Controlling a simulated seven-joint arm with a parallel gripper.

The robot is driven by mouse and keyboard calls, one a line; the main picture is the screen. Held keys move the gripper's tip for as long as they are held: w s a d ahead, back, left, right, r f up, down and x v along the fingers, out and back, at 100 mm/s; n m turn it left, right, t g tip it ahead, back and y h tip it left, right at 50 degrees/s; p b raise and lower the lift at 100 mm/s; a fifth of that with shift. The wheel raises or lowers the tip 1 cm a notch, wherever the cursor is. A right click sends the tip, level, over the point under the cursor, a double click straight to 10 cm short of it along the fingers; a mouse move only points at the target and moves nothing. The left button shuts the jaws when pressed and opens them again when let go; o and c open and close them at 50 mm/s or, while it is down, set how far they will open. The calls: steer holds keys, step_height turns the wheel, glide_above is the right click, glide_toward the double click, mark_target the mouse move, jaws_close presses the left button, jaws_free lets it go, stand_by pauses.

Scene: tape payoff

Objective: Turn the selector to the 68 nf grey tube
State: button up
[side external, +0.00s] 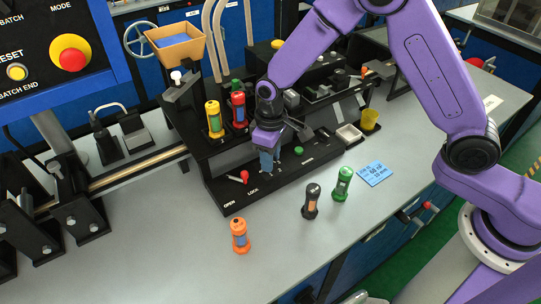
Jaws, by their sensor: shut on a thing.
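My gripper (267,150) points down at the sloped front panel of the black console and is shut on a small part there, which looks like the selector. The fingers and wrist hide most of that part, so its pointing direction cannot be read. A dark tube (311,201) and a green tube (342,183) stand upright on the grey table in front of the console. An orange tube (240,236) stands nearer the front. A yellow tube (214,119) and a red tube (238,108) stand on the console's upper ledge. A blue card (375,173) reads 68 nF.
The panel has a red-tipped lever (244,176) by OPEN and LOCK labels, and a green button (298,150). A white tray (349,135) and a yellow cup (370,119) stand at its right. Black brackets (76,215) stand at left.

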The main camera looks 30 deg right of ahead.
steer(key=n, duration=0.6)
steer(key=shift+w+n, duration=0.1)
steer(key=shift+n, duration=0.2)
steer(key=n, duration=0.6)
steer(key=shift+a+n, duration=0.1)
steer(key=shift+n, duration=0.3)
steer(key=o, duration=1)
steer(key=shift+o, duration=0.2)
steer(key=shift+r, duration=0.1)
step_height(320, 180, up, 17)
steer(key=shift+r, duration=0.15)
steer(key=s+d+m, duration=0.2)
steer(key=s+d, duration=0.3)
steer(key=s, duration=0.4)
steer(key=s+d+f+m, duration=0.1)
steer(key=s+d+m, duration=0.2)
steer(key=s+d, duration=0.3)
steer(key=s+d+f+m, duration=0.1)
steer(key=s+d, duration=0.5)
steer(key=s, duration=0.7)
steer(key=shift+s+d+f+m, duration=0.2)
steer(key=shift+s+m, duration=0.2)
steer(key=shift+m, duration=0.3)
